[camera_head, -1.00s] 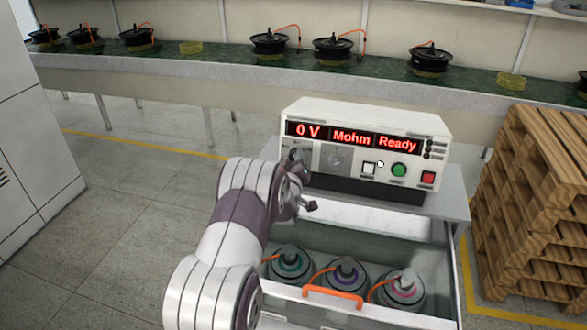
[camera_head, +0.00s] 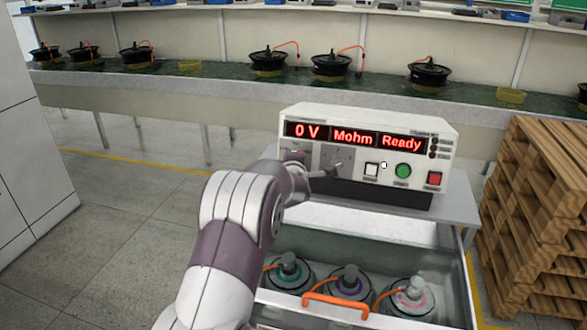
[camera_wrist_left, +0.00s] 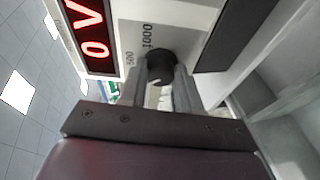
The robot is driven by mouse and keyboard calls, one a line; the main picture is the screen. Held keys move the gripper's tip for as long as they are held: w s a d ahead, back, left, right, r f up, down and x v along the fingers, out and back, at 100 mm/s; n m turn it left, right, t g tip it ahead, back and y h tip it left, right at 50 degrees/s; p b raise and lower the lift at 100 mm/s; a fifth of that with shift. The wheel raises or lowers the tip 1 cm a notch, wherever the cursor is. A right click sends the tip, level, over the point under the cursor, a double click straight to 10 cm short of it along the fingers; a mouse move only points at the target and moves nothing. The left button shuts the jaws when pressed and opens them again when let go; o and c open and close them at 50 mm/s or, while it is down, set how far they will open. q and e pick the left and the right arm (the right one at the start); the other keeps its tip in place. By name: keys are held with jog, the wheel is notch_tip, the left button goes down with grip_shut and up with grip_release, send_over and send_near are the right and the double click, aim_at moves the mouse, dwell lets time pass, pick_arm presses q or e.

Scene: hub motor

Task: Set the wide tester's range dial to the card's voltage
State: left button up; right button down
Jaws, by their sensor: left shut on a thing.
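The wide tester (camera_head: 290,112) stands on a grey cart, its red display reading "0 V", "Mohm" and "Ready". Its range dial (camera_wrist_left: 160,64) is a dark round knob, with the printed marks "500" and "1000" beside it in the left wrist view. My left gripper (camera_head: 328,171) is at the tester's front, and in the wrist view its two fingers (camera_wrist_left: 162,78) are shut on the dial. In the head view the gripper partly covers the dial, and its pointer cannot be read. No card is recognisable. My right gripper is not in view.
Below is an open drawer with an orange handle (camera_head: 335,303) and several motors. Wooden pallets (camera_head: 535,220) stand at the right. A long bench with motors runs behind.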

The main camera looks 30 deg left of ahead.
pick_arm(q)
jog(key=shift+a+r+n+b, duration=0.15)
jog(key=shift+n+b, duration=0.15)
jog(key=shift+n, duration=0.45)
jog(key=shift+d+r+n+b, duration=0.1)
jog(key=shift+n+b, duration=0.2)
jog(key=shift+n, duration=0.45)
jog(key=shift+g+h, duration=0.3)
jog(key=o, duration=0.8)
jog(key=shift+o, duration=1.3)
jog(key=shift+a+f, duration=0.1)
jog(key=shift+f, duration=0.05)
jog(key=b+v, duration=0.1)
jog(key=v, duration=1.1)
jog(key=shift+s, duration=0.25)
